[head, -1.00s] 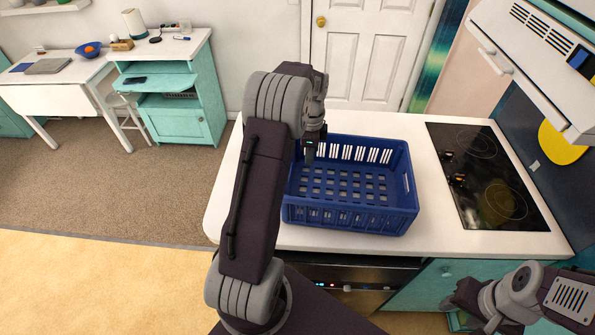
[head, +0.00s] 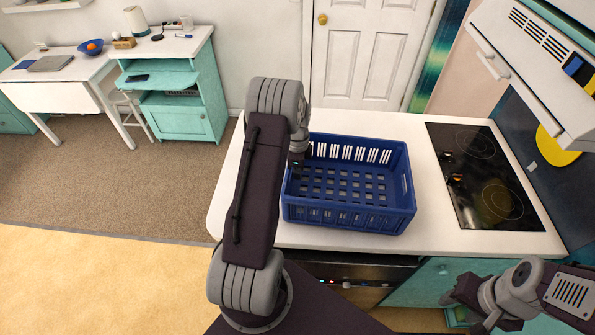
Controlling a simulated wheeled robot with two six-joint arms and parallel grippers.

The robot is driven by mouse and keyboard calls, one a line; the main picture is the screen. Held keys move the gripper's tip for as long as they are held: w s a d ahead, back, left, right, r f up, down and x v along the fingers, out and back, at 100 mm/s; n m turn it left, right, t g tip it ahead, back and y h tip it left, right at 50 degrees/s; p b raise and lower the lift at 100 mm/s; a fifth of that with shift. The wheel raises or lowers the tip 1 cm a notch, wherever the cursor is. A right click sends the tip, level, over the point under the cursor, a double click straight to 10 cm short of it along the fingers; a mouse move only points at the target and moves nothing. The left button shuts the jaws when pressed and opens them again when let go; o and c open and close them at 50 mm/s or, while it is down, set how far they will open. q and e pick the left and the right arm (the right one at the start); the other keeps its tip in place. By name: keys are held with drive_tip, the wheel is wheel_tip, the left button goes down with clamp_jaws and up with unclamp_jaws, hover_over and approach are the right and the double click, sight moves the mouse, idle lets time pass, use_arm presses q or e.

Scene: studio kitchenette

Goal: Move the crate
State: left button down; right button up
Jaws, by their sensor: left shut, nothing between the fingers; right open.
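The blue plastic crate (head: 345,215) sits upright on the white countertop and looks empty, with slotted walls and a grid floor. Its left wall is partly hidden by my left arm. My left gripper (head: 294,171) is at the crate's left side, pointing down by the rim. It is shut with nothing held, and its fingertips are mostly hidden behind the arm. I cannot tell whether it touches the crate. My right gripper (head: 458,301) is open and empty at the lower right, in front of the teal cabinets and away from the crate.
A black cooktop (head: 485,177) lies to the right of the crate, with a strip of bare white countertop (head: 430,228) between them. A range hood (head: 535,60) overhangs at the upper right. The countertop behind the crate is clear.

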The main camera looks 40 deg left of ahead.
use_arm(q)
drive_tip(key=s+a, duration=0.3)
drive_tip(key=a, duration=0.3)
drive_tip(key=s+a, duration=0.4)
drive_tip(key=a, duration=0.2)
drive_tip(key=s+a, duration=0.4)
drive_tip(key=a, duration=0.3)
use_arm(e)
drive_tip(key=shift+r, duration=0.2)
